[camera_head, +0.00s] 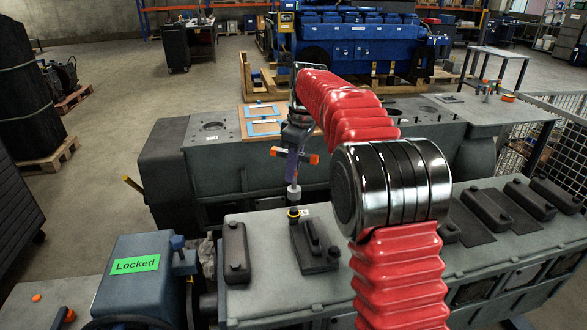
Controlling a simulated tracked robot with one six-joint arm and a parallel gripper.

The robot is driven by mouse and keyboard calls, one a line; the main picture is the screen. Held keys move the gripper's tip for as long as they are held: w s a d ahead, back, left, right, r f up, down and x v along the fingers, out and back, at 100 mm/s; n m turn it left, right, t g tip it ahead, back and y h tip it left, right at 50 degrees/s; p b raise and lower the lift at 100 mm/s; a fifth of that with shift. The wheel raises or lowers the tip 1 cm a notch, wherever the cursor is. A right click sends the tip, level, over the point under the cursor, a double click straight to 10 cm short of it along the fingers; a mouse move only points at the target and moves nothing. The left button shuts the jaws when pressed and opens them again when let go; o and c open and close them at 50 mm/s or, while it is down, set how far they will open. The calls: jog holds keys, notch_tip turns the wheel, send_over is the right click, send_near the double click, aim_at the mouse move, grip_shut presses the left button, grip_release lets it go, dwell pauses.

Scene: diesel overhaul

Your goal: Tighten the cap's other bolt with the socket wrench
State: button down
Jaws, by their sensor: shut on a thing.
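My gripper (296,153) hangs at the end of my red-sleeved arm, pointing down, above the near engine block. It is shut on the socket wrench (293,189), whose light grey lower end shows below the jaws. The wrench is about upright. Another dark cap (236,253) stands to the left.
The near engine block (270,290) carries more dark caps (490,209) at right. A blue unit with a green "Locked" label (135,264) stands at left. A second grey block (215,165) with wooden-framed pieces on top lies behind. A wire-mesh cage (560,125) is at right.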

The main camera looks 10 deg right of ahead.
aim_at(292, 189)
jog(key=n, duration=0.4)
jog(key=n+g, duration=0.1)
jog(key=n, duration=0.1)
jog(key=shift+s+f, duration=0.1)
jog(key=shift+f, duration=0.3)
jog(key=shift+f+n, duration=0.15)
jog(key=shift+n, duration=0.35)
jog(key=shift+f, duration=1.45)
jog(key=shift+f, duration=0.1)
jog(key=shift+f, duration=0.8)
jog(key=shift+m, duration=0.3)
